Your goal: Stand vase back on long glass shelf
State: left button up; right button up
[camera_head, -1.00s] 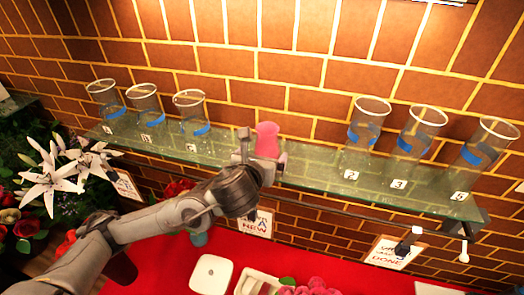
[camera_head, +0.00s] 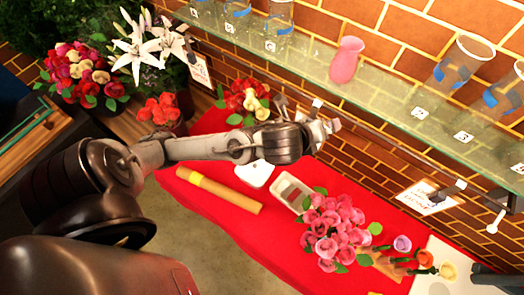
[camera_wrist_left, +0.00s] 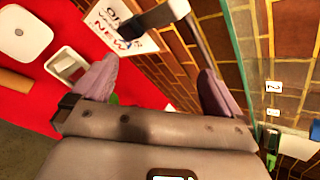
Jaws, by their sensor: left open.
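The pink vase (camera_head: 346,60) stands upright on the long glass shelf (camera_head: 388,90), in the gap between two groups of clear glass cylinders. My left gripper (camera_head: 306,109) is below and in front of the shelf, apart from the vase. In the left wrist view the two fingers of my left gripper (camera_wrist_left: 160,85) are spread wide with nothing held between them. The glass shelf's edge (camera_wrist_left: 256,70) runs along the right of that view; the vase is not seen there. My right gripper is not in view.
Clear cylinders with blue bands (camera_head: 458,62) stand on the shelf behind number tags. A metal rail (camera_head: 395,150) runs under the shelf. A red table (camera_head: 235,215) below holds a pink bouquet (camera_head: 333,232), a white dish (camera_head: 254,173) and a brown roll (camera_head: 218,190).

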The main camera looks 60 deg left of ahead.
pick_arm(q)
jog(key=s+d+f+n+g+h, duration=0.3)
jog(key=s+f+n+g, duration=0.3)
jog(key=s+f+n, duration=1.1)
jog(key=s+n, duration=0.1)
jog(key=n, duration=0.2)
jog(key=shift+s+d+n, duration=0.3)
jog(key=shift+n, duration=0.1)
jog(key=shift+r, duration=0.15)
